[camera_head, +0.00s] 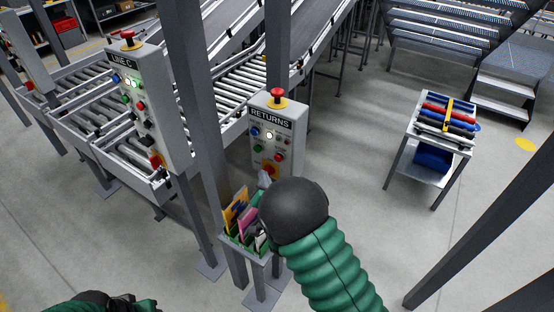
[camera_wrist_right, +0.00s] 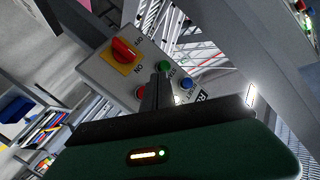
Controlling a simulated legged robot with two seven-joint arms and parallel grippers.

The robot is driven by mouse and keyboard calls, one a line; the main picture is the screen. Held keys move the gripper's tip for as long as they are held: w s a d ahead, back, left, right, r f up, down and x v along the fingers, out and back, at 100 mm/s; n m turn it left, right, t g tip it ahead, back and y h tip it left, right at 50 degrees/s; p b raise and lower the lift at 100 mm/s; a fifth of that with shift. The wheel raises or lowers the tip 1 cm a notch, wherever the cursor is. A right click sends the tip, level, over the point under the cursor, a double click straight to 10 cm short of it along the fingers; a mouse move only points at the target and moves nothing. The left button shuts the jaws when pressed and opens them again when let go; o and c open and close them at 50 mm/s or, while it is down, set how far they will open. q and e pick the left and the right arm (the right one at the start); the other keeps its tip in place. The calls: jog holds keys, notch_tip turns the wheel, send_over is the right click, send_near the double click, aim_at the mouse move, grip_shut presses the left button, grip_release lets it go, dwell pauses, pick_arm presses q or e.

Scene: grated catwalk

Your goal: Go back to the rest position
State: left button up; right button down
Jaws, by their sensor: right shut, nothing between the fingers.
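My right gripper (camera_head: 264,179) reaches up from the bottom of the head view, in front of the lower part of the grey RETURNS control box (camera_head: 290,156). Its round black wrist hides much of the fingers. In the right wrist view the fingers (camera_wrist_right: 158,88) are shut and empty, pointing at the box face between its buttons. Whether they touch it I cannot tell. A red rotary switch on a yellow plate (camera_wrist_right: 123,50) shows beside them. My left gripper (camera_head: 115,302) shows only as a dark shape at the bottom left edge; its fingers are not clear.
A green bin (camera_head: 233,238) with colourful packets stands just below the box, close to my right wrist. The LINE C box (camera_head: 143,95), a steel post (camera_head: 196,90) and roller conveyors lie left. A small cart (camera_head: 447,143) stands right; open floor lies between.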

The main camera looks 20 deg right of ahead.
pick_arm(q)
jog(key=s+b+x, duration=0.1)
jog(key=b+x, duration=0.6)
jog(key=shift+s+f, duration=0.25)
jog(key=shift+f, duration=0.15)
pick_arm(e)
jog(key=s+f+n+g, duration=0.3)
jog(key=s+g, duration=0.1)
jog(key=s, duration=0.5)
jog(key=s+d+f+n+g+y, duration=0.1)
jog(key=s+f+n+g, duration=0.2)
jog(key=s, duration=0.7)
jog(key=s+f+n+g+y, duration=0.1)
jog(key=s+f+g, duration=0.3)
jog(key=s, duration=0.6)
jog(key=n+g, duration=0.1)
jog(key=g, duration=0.1)
jog(key=shift+s+d+n+g, duration=0.2)
jog(key=shift+n+g, duration=0.1)
jog(key=shift+n, duration=0.1)
pick_arm(q)
jog(key=shift+s, duration=0.15)
pick_arm(e)
jog(key=shift+s, duration=0.1)
jog(key=shift+d, duration=0.1)
pick_arm(q)
jog(key=shift+c, duration=0.4)
